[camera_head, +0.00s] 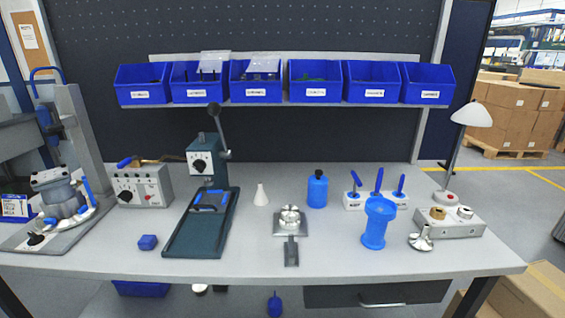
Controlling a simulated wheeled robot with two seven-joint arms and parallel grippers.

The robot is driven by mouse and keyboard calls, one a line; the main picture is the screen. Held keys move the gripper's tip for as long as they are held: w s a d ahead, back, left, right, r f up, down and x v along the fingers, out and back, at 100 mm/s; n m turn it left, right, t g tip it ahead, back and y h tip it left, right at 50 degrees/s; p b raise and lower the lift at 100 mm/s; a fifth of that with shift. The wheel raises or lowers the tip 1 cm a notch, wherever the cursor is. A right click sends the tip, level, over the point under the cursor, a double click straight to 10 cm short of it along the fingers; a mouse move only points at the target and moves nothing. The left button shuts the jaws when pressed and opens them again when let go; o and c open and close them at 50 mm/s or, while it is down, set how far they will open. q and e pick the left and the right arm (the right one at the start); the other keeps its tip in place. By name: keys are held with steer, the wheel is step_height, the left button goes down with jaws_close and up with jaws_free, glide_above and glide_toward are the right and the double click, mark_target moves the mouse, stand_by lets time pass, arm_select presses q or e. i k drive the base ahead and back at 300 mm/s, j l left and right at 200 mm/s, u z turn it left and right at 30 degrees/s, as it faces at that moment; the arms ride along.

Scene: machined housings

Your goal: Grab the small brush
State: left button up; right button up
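Neither of my grippers shows in the head view. A white holder (352,203) stands at the right of the bench and bears a left blue-handled tool (355,182), a middle blue-handled tool (378,181) and a right blue-handled tool (400,187), all roughly upright. Their lower ends are hidden, and I cannot tell whether one is the small brush. Another blue-handled item (127,162) with a brownish part lies on top of a grey control box (143,187) at the left; its tip is too small to make out.
The grey bench (330,262) has a clear front strip. A blue cup-shaped container (376,226) stands before the holder, with a blue bottle (317,191) to its left. A dark lever press (204,222) stands left of centre. Blue bins (315,84) line the shelf behind.

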mark_target(400, 189)
steer(key=l+z, duration=0.2)
steer(key=l, duration=0.15)
steer(key=i+l+z, duration=0.15)
steer(key=l, duration=0.15)
steer(key=i+l+z, duration=0.2)
steer(key=l, duration=0.15)
steer(key=l+z, duration=0.2)
steer(key=i+l, duration=0.05)
steer(key=l, duration=0.05)
